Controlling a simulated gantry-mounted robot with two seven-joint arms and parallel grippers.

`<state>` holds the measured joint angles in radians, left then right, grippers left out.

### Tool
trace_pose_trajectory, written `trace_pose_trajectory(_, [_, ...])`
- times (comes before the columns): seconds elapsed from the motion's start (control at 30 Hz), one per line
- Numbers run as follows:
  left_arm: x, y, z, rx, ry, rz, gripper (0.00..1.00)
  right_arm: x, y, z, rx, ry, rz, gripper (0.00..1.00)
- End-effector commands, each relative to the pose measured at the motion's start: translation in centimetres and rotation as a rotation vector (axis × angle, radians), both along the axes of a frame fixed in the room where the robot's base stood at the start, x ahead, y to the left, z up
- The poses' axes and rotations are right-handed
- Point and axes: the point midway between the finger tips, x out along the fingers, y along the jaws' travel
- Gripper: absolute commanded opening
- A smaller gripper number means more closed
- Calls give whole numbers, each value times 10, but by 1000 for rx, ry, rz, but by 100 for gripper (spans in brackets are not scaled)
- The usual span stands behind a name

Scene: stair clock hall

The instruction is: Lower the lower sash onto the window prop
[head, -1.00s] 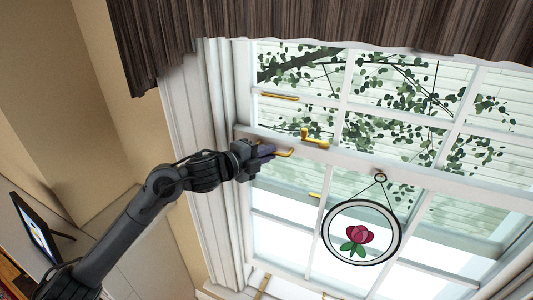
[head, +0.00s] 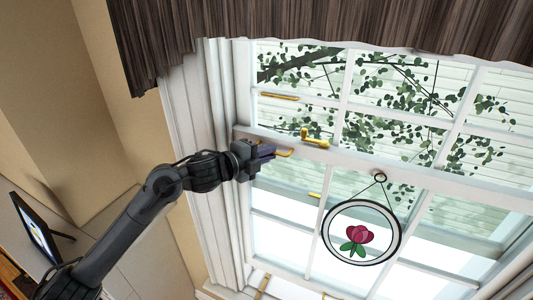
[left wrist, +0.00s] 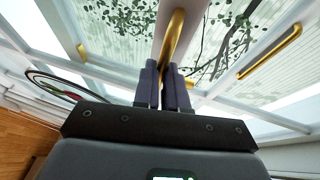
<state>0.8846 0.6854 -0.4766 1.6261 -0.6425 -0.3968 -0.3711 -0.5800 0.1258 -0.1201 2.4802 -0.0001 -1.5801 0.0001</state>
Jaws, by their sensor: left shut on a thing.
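The lower sash (head: 420,182) is a white-framed window panel, raised, with an open gap below it at the left. A brass handle (head: 285,153) sits near the left end of its top rail. My left gripper (head: 266,152) is shut on this handle. In the left wrist view, the dark fingers (left wrist: 163,85) close around the lower end of the brass handle (left wrist: 173,38). A narrow tan upright piece (head: 262,284) at the sill, cut off by the bottom edge, may be the window prop; I cannot tell for certain. My right gripper is not in view.
A round stained-glass rose ornament (head: 361,232) hangs from the sash by thin cords. A brass latch (head: 314,139) sits on the rail. A brown pleated valance (head: 330,25) hangs above. A dark-framed screen (head: 37,230) stands at the lower left.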

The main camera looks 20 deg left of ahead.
Motion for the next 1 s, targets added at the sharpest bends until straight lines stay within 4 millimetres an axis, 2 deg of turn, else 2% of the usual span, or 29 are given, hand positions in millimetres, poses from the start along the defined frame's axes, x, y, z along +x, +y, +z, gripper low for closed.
trace_pose_trajectory(0.23, [0, 0, -2, 0, 0, 0, 0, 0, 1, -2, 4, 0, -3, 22])
trace_pose_trajectory(0.37, [0, 0, -18, 1, 3, 0, 0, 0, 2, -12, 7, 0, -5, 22])
trace_pose_trajectory(0.8, [0, 1, -133, 4, 13, 2, 0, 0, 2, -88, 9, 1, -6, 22])
trace_pose_trajectory(1.0, [0, 1, -170, 5, 10, 3, 0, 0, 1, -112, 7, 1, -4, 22])
